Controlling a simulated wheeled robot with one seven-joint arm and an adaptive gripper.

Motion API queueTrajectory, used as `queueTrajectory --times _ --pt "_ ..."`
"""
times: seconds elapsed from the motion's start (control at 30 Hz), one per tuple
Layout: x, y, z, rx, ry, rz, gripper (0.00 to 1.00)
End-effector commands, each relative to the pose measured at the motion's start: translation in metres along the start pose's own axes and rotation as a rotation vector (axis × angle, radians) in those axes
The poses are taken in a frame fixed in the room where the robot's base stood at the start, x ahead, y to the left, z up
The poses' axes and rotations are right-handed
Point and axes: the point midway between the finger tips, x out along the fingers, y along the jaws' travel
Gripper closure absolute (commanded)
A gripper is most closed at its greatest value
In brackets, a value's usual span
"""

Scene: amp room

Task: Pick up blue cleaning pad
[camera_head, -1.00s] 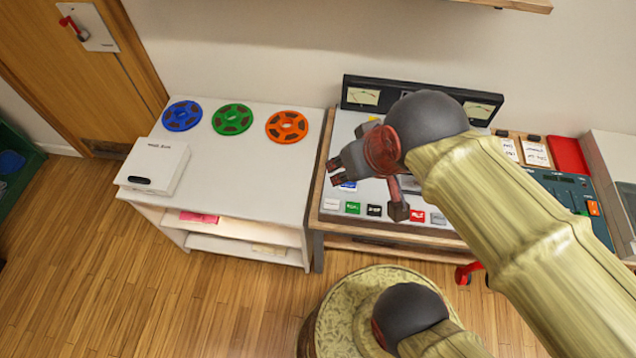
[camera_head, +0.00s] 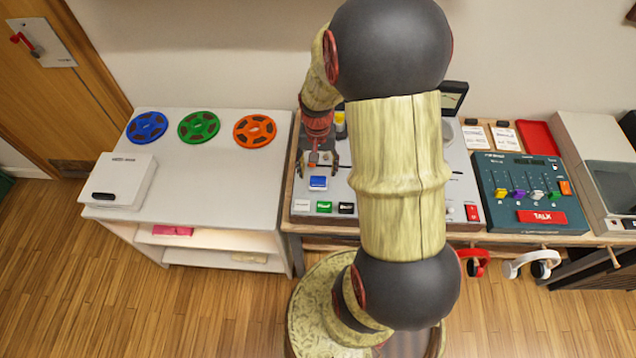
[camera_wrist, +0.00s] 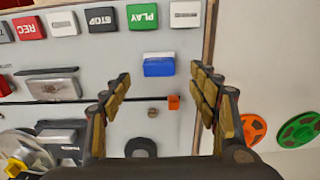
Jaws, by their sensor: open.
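The blue cleaning pad (camera_head: 318,183) is a small blue block with a whitish edge. It lies on the grey tape machine panel (camera_head: 465,190), just behind the green and white buttons. In the wrist view the pad (camera_wrist: 159,67) shows ahead of the gap between my fingers, apart from them. My gripper (camera_head: 318,166) is open and empty, pointing down over the panel close to the pad. In the wrist view both fingers of my gripper (camera_wrist: 161,82) are spread, one on each side of the pad. My arm hides much of the machine's middle in the head view.
Labelled buttons, including PLAY (camera_wrist: 142,16) and STOP (camera_wrist: 103,18), lie by the pad. An orange marker (camera_wrist: 173,102) is on a slot line nearby. A white shelf with reels (camera_head: 254,131) stands left; a mixer (camera_head: 530,190) stands right. Headphones (camera_head: 530,263) hang in front.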

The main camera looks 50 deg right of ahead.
Motion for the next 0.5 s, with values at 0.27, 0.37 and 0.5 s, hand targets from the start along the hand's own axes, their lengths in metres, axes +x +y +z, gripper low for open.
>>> queueTrajectory --times 0.27,0.37,0.5 --pt "0.025 0.0 0.0 -0.002 -0.001 0.0 0.39" --pt "0.039 0.001 -0.002 -0.003 0.0 0.0 0.39" --pt "0.06 0.002 -0.002 -0.003 -0.001 0.0 0.39"
